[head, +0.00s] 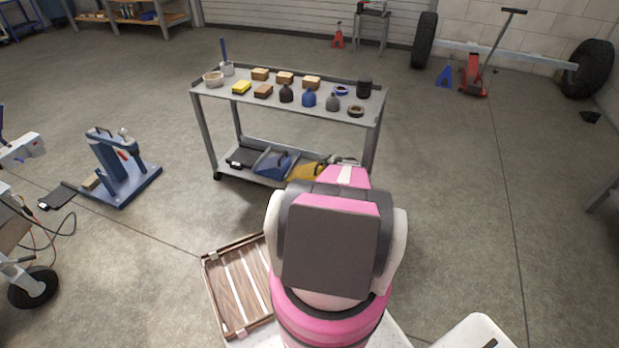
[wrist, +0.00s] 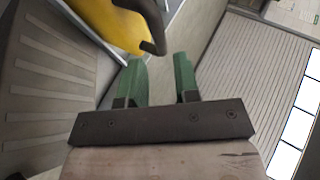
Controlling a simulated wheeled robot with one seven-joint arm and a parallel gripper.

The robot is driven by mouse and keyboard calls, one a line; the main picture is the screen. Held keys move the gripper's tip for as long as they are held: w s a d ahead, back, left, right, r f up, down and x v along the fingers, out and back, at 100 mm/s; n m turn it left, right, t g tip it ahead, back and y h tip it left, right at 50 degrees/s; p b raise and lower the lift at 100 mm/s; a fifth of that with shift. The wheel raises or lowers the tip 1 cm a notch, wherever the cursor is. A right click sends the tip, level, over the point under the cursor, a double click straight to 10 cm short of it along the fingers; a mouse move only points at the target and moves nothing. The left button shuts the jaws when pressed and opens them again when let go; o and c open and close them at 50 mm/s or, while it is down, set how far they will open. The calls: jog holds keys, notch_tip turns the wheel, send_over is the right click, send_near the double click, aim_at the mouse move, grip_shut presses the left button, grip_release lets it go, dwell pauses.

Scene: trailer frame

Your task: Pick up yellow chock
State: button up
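The yellow chock (head: 305,171) lies on the lower shelf of the grey cart, to the right of a blue chock (head: 272,162). My arm hides part of it in the head view. In the wrist view the yellow chock (wrist: 112,22) shows at the top left, with a dark curved part at its right side. My gripper (wrist: 159,80) has two green fingers, apart with nothing between them. The chock is just beyond and left of the fingertips, not between them. The gripper is hidden behind my arm in the head view.
The cart's top shelf (head: 320,108) carries boxes, bottles and tape rolls above the lower shelf. A black item (head: 241,158) lies at the lower shelf's left. In the wrist view a dark ribbed surface (wrist: 45,85) is at the left. The floor around the cart is mostly clear.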

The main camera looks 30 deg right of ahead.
aim_at(319, 162)
jog(key=shift+x, duration=3.75)
jog(key=shift+d, duration=0.1)
grip_shut()
